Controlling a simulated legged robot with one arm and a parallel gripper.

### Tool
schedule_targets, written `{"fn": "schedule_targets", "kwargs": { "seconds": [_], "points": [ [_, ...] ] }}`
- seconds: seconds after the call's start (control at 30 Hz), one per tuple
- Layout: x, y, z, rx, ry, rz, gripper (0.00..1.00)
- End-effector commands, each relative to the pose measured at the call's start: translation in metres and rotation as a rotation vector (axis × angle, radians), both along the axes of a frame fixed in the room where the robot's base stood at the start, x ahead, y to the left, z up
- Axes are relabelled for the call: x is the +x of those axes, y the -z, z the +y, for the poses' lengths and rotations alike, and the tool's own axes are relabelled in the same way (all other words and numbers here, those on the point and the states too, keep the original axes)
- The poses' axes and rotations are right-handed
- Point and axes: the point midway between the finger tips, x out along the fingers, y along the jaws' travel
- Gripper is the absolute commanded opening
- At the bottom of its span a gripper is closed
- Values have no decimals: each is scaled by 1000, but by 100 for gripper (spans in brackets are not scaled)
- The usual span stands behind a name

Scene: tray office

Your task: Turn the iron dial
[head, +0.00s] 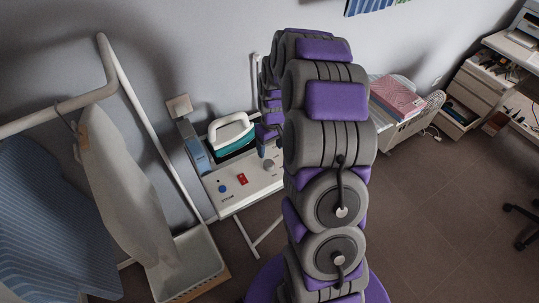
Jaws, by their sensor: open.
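The iron station (222,205) is a white unit on a stand against the wall, left of my arm. Its sloping front panel has a blue round button, a red switch (242,180) and a small grey dial (268,164) near its right end. A white and teal iron (234,136) rests on top. My grey and purple arm reaches up and over, then down behind itself. My gripper (267,148) is small and dark, just above the dial; it is open. My arm partly hides it and the station's right end. I cannot tell whether it touches the dial.
A clothes rack (118,75) with hanging garments and a white basket (190,265) stand at left. A bin of folded cloth (398,97) and a drawer cabinet (490,75) are at right.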

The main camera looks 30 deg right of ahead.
Motion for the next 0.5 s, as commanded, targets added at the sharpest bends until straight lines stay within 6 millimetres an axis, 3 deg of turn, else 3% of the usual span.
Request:
{"fn": "schedule_targets", "kwargs": {
  "seconds": [0.1, 0.3, 0.5],
  "points": [
    [1, -30, -2, -1, -1, -4, 68],
    [1, -67, -4, -1, -1, -2, 68],
    [2, -89, -5, -1, -1, 0, 68]
  ]
}}
